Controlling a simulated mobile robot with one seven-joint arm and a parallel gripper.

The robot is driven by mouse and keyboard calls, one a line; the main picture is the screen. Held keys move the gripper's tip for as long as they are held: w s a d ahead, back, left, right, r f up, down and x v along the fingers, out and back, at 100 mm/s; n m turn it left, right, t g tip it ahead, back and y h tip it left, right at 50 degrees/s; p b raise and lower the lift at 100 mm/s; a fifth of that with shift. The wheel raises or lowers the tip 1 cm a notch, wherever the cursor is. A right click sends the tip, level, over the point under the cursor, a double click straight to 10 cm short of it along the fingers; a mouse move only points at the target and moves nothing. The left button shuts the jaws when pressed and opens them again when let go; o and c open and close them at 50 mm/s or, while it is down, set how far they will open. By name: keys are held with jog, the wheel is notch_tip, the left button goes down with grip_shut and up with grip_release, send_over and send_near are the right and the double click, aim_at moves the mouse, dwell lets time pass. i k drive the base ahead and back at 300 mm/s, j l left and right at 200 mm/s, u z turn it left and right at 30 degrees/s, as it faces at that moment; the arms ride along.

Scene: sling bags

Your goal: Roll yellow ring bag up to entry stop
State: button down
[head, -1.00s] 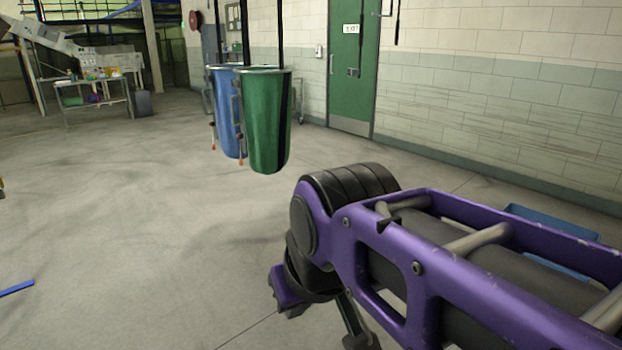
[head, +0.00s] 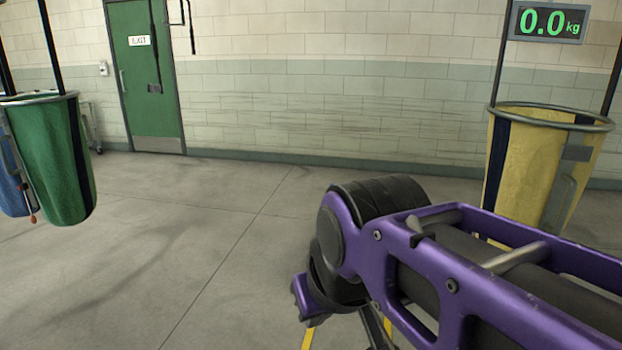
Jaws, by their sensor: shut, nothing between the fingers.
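The yellow ring bag (head: 527,160) hangs upright at the right of the head view from dark straps. It has a grey metal ring at its open top, a dark vertical stripe and a grey handle on its side. My purple arm crosses in front and covers its lower part. My arm reaches in from the lower right and bends down at a black joint, apart from the bag as far as I can tell. I cannot make out an entry stop.
A green ring bag (head: 48,160) hangs at the left, with a blue one (head: 12,175) partly behind it. A display (head: 547,22) reads 0.0 kg above the yellow bag. A green exit door (head: 146,75) is in the back wall.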

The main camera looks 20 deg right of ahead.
aim_at(542, 158)
jog(key=z, duration=2.15)
